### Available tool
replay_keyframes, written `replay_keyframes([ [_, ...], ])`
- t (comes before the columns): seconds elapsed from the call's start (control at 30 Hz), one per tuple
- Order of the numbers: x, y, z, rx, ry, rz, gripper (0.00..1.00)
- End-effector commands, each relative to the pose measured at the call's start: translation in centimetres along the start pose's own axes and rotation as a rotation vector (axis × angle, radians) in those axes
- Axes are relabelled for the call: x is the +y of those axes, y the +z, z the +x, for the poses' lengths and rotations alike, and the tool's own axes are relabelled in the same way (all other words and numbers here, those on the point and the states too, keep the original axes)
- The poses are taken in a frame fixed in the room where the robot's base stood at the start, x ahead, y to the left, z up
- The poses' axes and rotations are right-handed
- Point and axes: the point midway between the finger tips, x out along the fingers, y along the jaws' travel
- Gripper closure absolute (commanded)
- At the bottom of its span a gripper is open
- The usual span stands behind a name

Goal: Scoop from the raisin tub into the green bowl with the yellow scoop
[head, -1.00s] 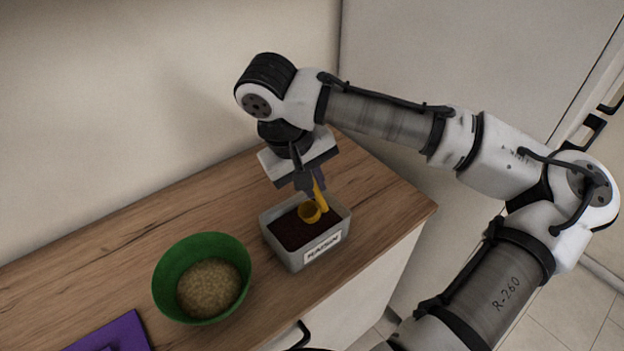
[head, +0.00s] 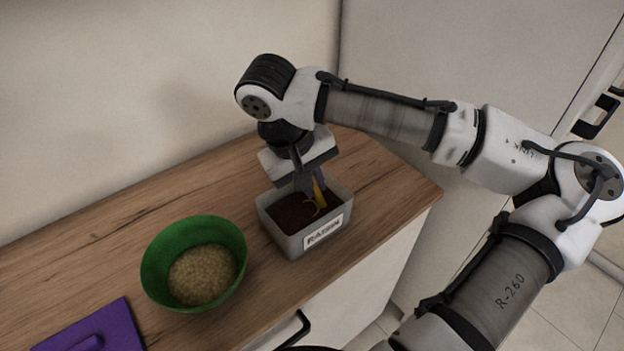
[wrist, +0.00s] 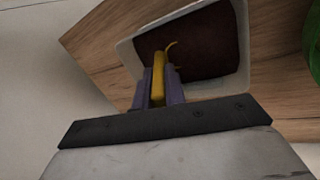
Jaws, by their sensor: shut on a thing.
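The grey raisin tub (head: 284,242), labelled RAISIN, stands on the counter and holds dark contents; it also shows in the wrist view (wrist: 243,45). My gripper (head: 312,186) is above the tub, shut on the handle of the yellow scoop (head: 319,195). In the wrist view the handle (wrist: 158,75) sits between my fingers. The scoop's cup is mostly sunk in the dark contents, with only a curved bit of rim showing. The green bowl (head: 160,243) stands left of the tub and holds a tan grainy heap. Its edge shows at the right of the wrist view (wrist: 314,45).
A purple board or lidded item (head: 118,322) lies at the counter's front left. The wooden counter (head: 90,252) is clear behind the bowl. The wall is at the back, and the counter ends right of the tub.

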Motion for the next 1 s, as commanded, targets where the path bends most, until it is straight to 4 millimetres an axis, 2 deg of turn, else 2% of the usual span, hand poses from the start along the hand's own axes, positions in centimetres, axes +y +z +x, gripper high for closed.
replay_keyframes([
  [0.07, -0.2, 0.0, 0.6, -0.001, 0.001, 0.0, 1.0],
  [0.7, -3.3, 0.0, -0.7, 0.0, 0.002, -0.002, 1.0],
  [1.0, -2.3, 0.0, -0.8, -0.002, -0.132, 0.003, 1.0],
])
